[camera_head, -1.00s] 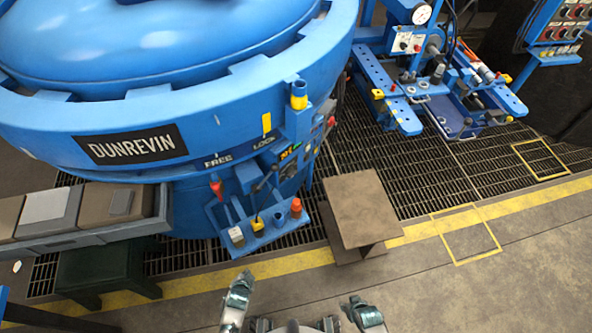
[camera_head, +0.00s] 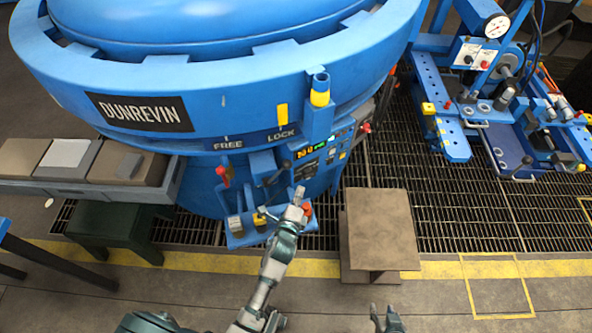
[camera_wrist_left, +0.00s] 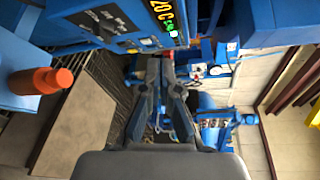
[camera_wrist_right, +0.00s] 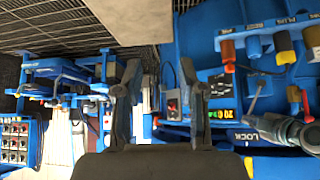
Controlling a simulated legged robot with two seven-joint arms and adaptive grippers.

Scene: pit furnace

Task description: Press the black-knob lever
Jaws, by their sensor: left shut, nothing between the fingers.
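The black-knob lever (camera_head: 280,172) sits on the blue furnace front below the FREE/LOCK plate in the head view, its dark knob up and to the right. It also shows in the right wrist view (camera_wrist_right: 256,96), where the picture is upside down. My left gripper (camera_head: 299,192) is shut and empty, just below and right of the lever; I cannot tell whether they touch. In the left wrist view its fingers (camera_wrist_left: 167,62) are together, and the lever is not clearly seen. My right gripper (camera_head: 387,318) is low at the bottom edge; its fingers (camera_wrist_right: 161,80) are apart and empty.
A red-handled lever (camera_head: 222,174) stands left of the black-knob one. A small blue shelf (camera_head: 250,238) with coloured caps lies below, partly behind my left arm. An orange cap (camera_wrist_left: 40,80) is near my left wrist. A brown step (camera_head: 378,225) stands to the right.

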